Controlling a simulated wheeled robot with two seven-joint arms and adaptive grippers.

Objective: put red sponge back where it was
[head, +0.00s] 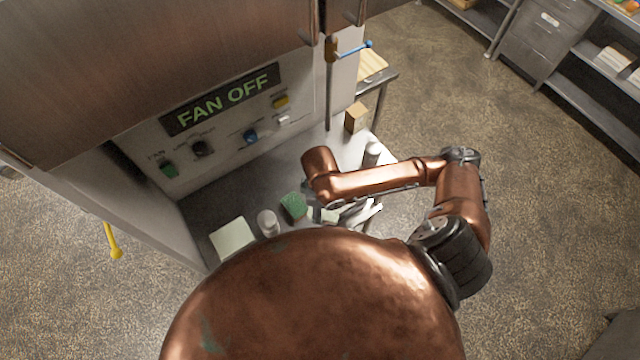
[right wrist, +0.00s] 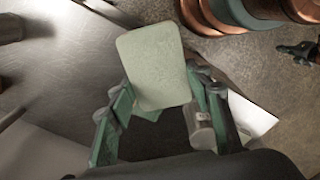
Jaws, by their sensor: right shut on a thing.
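I see no red sponge in either view. In the right wrist view, a pale green block with rounded corners (right wrist: 155,65) sits between the green fingers of my right gripper (right wrist: 160,95), which is shut on it. In the head view, my right gripper (head: 326,213) is low over the metal counter (head: 222,197), partly hidden under my wrist. A pale green slab (head: 232,238) lies at the counter's left front. My left gripper is not in view.
A white cylinder (head: 268,222) stands between the slab and the dark green block. Another light cylinder (head: 371,153) and a tan box (head: 356,117) stand on the right. The control panel (head: 222,98) reading FAN OFF rises behind the counter. Open floor lies right.

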